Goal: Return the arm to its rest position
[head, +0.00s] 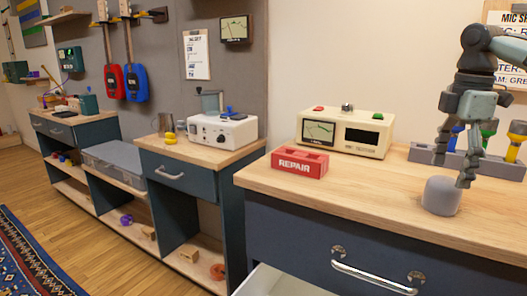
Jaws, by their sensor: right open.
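My right gripper (452,168) hangs at the upper right of the head view with its fingers pointing down and apart. It is open, with nothing seen between its fingers. The fingertips are over or close behind a grey rounded cylinder (441,197) on the wooden workbench top (360,196). I cannot tell whether a fingertip touches the cylinder. My right arm comes in from the top right. My left gripper is not in view.
A red REPAIR box (299,162) and a cream meter unit (345,133) stand on the bench left of the gripper. A grey rack (425,154) with coloured-handled tools is behind it. The drawer (275,281) below is open. Bench room is clear left of the cylinder.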

